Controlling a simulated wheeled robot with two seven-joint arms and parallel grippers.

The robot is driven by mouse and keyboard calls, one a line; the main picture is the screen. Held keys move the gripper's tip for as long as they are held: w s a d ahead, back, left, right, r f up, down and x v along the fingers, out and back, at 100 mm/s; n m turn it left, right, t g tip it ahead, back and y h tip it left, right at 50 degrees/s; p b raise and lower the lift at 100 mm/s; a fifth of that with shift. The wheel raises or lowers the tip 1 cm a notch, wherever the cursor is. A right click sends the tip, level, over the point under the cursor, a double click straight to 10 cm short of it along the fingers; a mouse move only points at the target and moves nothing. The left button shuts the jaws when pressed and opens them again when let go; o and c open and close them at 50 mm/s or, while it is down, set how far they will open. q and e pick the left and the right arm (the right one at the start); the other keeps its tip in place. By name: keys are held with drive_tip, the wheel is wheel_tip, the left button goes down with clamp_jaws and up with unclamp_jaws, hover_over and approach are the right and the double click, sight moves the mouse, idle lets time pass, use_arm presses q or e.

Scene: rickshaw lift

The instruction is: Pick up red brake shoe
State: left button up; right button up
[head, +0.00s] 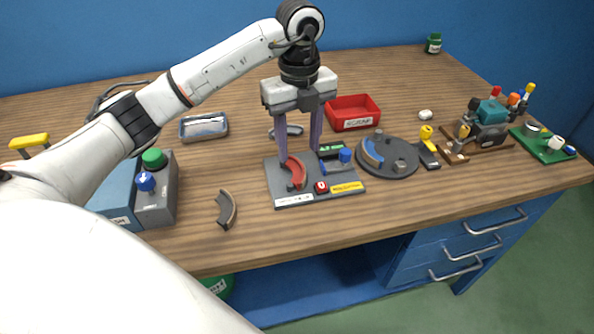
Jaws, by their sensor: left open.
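The red brake shoe (297,173) is a curved red piece lying on a grey board (290,200) in the middle of the table. My left gripper (299,157) points straight down over the board from above. Its two purple fingers are spread apart. The left finger comes down beside the red shoe, and the right finger is to the right of the shoe's upper end. I cannot tell whether either finger touches it. My right gripper is not in view.
A dark curved shoe (226,209) lies left of the board. A round grey plate (388,160) with a blue shoe and a red bin (353,112) stand right and behind. A grey box (157,190) with green and blue knobs stands left. The table front between is clear.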

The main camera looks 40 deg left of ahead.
sight(297, 166)
use_arm(q)
wheel_tip(297, 166, down, 5)
drive_tip(key=shift+s+a+p, duration=0.1)
drive_tip(key=shift+p, duration=0.2)
clamp_jaws()
